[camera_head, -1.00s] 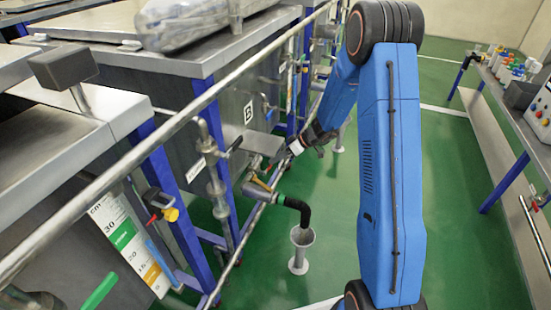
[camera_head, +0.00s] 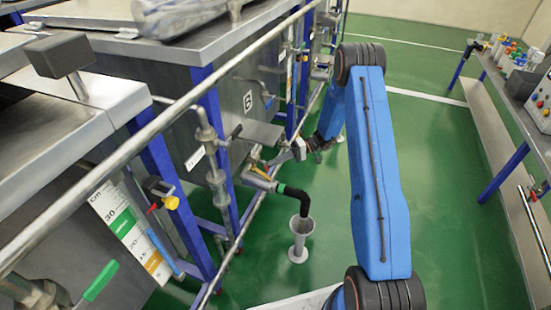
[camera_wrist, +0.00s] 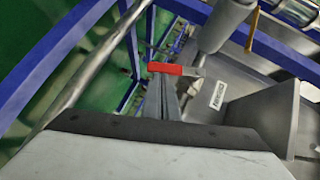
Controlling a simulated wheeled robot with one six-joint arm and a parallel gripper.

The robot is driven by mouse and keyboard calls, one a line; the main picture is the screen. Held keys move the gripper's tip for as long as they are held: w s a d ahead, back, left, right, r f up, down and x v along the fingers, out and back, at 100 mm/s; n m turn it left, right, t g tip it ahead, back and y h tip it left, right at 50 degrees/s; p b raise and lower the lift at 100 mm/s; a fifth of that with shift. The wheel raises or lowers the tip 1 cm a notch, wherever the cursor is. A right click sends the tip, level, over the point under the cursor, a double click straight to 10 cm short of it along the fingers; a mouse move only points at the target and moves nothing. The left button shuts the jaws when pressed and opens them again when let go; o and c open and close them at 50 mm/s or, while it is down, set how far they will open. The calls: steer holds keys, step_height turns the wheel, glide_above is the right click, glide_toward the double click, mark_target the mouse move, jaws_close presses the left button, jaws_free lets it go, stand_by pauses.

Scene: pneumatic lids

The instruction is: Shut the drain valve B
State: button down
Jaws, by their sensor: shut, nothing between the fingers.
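The drain valve B (camera_head: 262,172) is on the grey outlet pipe low on the tank marked B. Its yellow lever slants along the pipe in the head view, and a yellow-orange strip like it (camera_wrist: 253,30) shows at the top of the wrist view. My gripper (camera_head: 284,156) is just right of and above the valve in the head view, apart from the lever. In the wrist view my gripper (camera_wrist: 164,78) has its fingers together and empty. A red-ended metal piece (camera_wrist: 175,69) shows just past the fingertips; I cannot tell whether they touch it.
A black hose (camera_head: 297,197) bends from the outlet to a grey funnel stand (camera_head: 300,240). A long metal rail (camera_head: 150,130) runs in front of the tanks, with blue frame legs (camera_head: 213,140) behind it. The green floor is open to the right, up to a bench.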

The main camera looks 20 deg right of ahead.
mark_target(267, 171)
steer(key=shift+s+a+f+m+y, duration=0.25)
steer(key=shift+s+a+f, duration=0.1)
steer(key=shift+s+f, duration=0.15)
steer(key=shift+s+a+f+m+y, duration=0.3)
steer(key=shift+s+f, duration=0.1)
steer(key=shift+f, duration=0.1)
steer(key=shift+s+a+f, duration=0.1)
steer(key=shift+g, duration=0.4)
